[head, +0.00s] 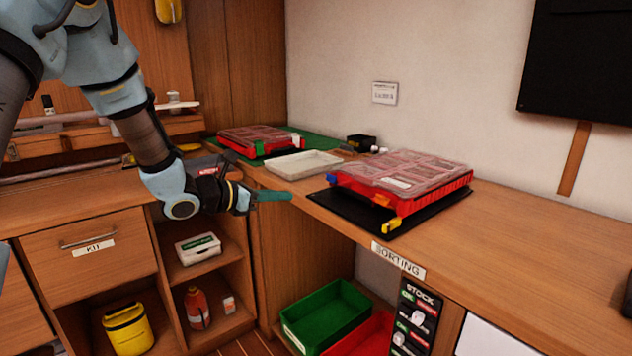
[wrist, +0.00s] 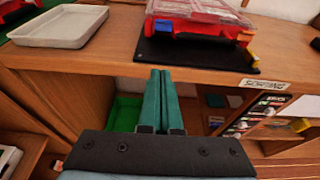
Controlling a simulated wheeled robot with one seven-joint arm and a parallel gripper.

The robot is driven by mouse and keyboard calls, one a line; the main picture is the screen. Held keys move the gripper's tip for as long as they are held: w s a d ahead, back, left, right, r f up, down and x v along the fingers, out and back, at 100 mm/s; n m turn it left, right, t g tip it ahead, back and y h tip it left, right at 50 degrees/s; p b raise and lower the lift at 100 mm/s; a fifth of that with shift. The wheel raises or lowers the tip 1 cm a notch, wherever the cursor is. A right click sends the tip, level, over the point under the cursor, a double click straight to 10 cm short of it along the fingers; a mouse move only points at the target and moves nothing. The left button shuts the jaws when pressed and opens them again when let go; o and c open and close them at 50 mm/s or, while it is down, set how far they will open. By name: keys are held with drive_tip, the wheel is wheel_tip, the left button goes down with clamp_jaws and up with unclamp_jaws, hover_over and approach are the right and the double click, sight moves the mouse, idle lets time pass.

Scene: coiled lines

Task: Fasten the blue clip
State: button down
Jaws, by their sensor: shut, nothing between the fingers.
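The blue clip (head: 332,179) is on the left front corner of a red case with a clear lid (head: 405,170). The case lies on a black mat (head: 350,212) on the counter. In the wrist view the blue clip (wrist: 163,26) is on the case's near side. I cannot tell from these frames whether it is fastened. My gripper (head: 290,196), with teal fingers, is shut and empty. It is left of the case, near the counter's front edge, apart from the clip. It also shows in the wrist view (wrist: 160,73).
A white tray (head: 304,165) lies left of the case. Another red case (head: 258,139) sits on a green mat behind it. A small black box (head: 361,142) is near the wall. Green and red bins (head: 326,316) stand below.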

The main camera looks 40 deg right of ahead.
drive_tip(key=p, duration=0.3)
approach(329, 179)
drive_tip(key=d+f, duration=0.2)
drive_tip(key=f, duration=0.1)
drive_tip(key=d+f, duration=0.2)
drive_tip(key=shift+s+f, duration=0.25)
drive_tip(key=shift+d+r+p, duration=0.45)
drive_tip(key=shift+d+r, duration=0.1)
drive_tip(key=shift+r, duration=0.25)
drive_tip(key=shift+d+r+p, duration=0.45)
drive_tip(key=shift+d+r, duration=0.05)
drive_tip(key=shift+r, duration=0.35)
drive_tip(key=shift+r, duration=0.15)
drive_tip(key=shift+d+r+y+p, duration=0.15)
drive_tip(key=shift+y+p, duration=0.25)
drive_tip(key=shift+p, duration=0.2)
